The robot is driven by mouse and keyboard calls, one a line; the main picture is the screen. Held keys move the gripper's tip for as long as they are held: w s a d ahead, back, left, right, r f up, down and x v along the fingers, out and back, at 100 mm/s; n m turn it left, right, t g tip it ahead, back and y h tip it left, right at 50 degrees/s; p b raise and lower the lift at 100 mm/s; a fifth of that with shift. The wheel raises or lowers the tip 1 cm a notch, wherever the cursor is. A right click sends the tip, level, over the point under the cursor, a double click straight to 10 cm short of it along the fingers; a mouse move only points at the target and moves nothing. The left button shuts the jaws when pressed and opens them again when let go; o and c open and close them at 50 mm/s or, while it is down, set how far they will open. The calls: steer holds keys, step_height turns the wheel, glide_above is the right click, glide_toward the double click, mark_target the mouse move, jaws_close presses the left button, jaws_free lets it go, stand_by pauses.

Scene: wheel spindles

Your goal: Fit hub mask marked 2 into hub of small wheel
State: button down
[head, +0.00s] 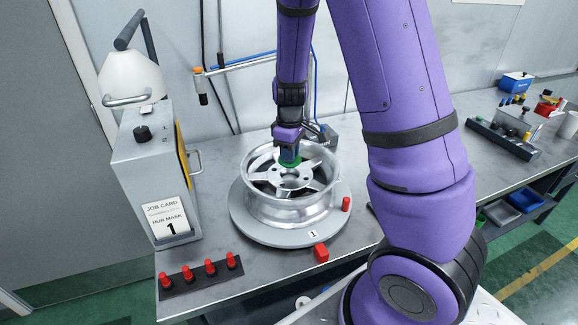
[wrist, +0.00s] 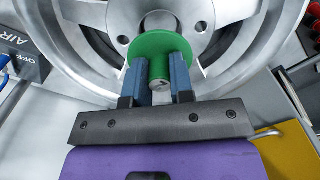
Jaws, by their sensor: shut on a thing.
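My gripper (head: 289,150) is shut on a green hub mask (head: 290,163), a flanged disc with a stem. In the wrist view, my two blue fingers (wrist: 156,68) grip the stem of the green mask (wrist: 150,44). A mark shows on the stem's end, too small to read surely. The silver spoked wheel (head: 293,215) lies flat on a round grey turntable (head: 265,232) tagged 1. The mask is over the wheel's hub (wrist: 117,18), partly covering its opening. I cannot tell whether the mask touches the hub or is slightly above it.
A grey cabinet (head: 140,180) at left carries a job card (head: 168,218) reading hub mask 1. Several red plugs stand on a dark strip (head: 175,285) at the front. A red block (head: 321,253) and red peg (head: 346,204) are at the turntable. Trays (head: 500,140) lie far right.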

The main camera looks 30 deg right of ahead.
mark_target(290, 166)
steer(key=shift+f, duration=2.3)
steer(key=c, duration=1)
jaws_free()
steer(key=shift+f, duration=0.1)
step_height(290, 166, up, 12)
steer(key=shift+s+r, duration=0.1)
steer(key=shift+r, duration=0.1)
steer(key=s+a+r+m+t, duration=0.2)
steer(key=s+a+r+m, duration=0.1)
steer(key=s+r, duration=0.6)
steer(key=s+a+r+m+t, duration=0.3)
steer(key=s+r, duration=0.7)
steer(key=s, duration=0.4)
steer(key=shift+s+a+m, duration=0.3)
steer(key=shift+m, duration=0.1)
steer(key=shift+r, duration=0.1)
